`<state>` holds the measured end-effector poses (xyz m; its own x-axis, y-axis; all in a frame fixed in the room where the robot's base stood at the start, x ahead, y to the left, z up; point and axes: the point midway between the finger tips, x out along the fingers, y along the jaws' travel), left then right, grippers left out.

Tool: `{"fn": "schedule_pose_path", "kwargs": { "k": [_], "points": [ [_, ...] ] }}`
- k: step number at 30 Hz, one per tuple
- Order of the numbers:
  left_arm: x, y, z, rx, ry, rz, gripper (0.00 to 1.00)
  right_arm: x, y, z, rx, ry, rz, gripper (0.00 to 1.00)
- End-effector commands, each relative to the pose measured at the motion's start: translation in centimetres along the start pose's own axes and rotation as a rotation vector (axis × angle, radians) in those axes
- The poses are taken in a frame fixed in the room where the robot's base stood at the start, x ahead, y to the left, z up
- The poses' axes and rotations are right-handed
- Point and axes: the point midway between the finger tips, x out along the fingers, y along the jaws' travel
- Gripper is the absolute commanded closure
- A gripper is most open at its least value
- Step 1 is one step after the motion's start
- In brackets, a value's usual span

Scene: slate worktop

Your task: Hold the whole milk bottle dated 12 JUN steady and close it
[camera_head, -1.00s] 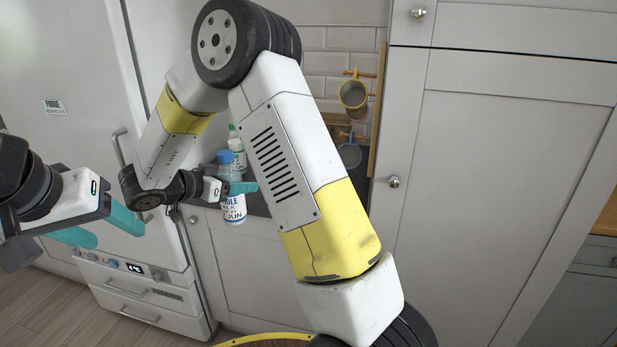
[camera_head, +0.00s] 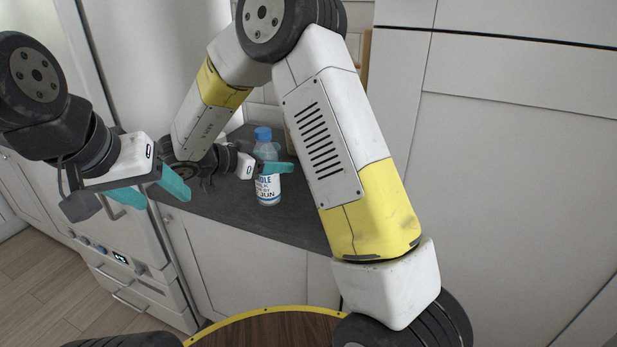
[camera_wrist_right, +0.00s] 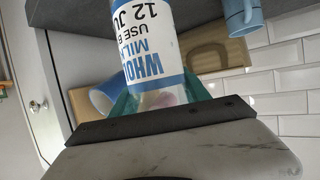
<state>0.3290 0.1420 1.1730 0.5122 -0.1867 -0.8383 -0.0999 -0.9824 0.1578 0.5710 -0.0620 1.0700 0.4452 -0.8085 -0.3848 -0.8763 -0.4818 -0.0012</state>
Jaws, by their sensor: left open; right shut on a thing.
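The whole milk bottle (camera_head: 268,190) stands upright on the dark worktop, its label ending in JUN in the head view. In the right wrist view the label of the bottle (camera_wrist_right: 150,45) reads WHOLE MILK, USE B, 12 JU, upside down. A blue cap (camera_head: 263,133) shows at its top; how tightly it sits I cannot tell. My right gripper (camera_head: 274,168) is shut on the bottle's upper body, teal fingers on either side (camera_wrist_right: 165,95). My left gripper (camera_head: 160,191) is open and empty, left of the bottle and apart from it.
The slate worktop (camera_head: 235,212) has bare room in front of the bottle. My right arm blocks the view to its right. The fridge (camera_head: 155,70) stands at left. The right wrist view shows a blue mug (camera_wrist_right: 243,18) and a wooden board (camera_wrist_right: 215,58) by the tiles.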

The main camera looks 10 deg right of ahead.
Motion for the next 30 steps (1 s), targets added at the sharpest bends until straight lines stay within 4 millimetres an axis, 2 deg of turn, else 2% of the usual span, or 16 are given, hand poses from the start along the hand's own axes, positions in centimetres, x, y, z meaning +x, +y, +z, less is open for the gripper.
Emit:
{"fn": "schedule_pose_path", "kwargs": {
  "k": [8,11,14,24,30],
  "points": [
    [0.0,0.0,0.0,0.0,0.0,0.0,0.41,0.0,0.0,-0.1,0.001,0.001,-0.001,1.0],
    [0.0,0.0,0.0,0.0,0.0,0.0,0.41,0.6,-0.1,-0.2,0.002,0.001,0.002,1.0],
    [0.0,0.0,0.0,0.0,0.0,0.0,0.41,2.4,-0.2,-0.8,0.004,0.0,0.004,1.0],
    [0.0,0.0,0.0,0.0,0.0,0.0,0.41,10.8,-1.4,-3.4,0.003,0.001,0.005,1.0],
    [0.0,0.0,0.0,0.0,0.0,0.0,0.41,13.6,-1.9,-4.2,0.001,0.001,0.001,1.0]
  ]
}}
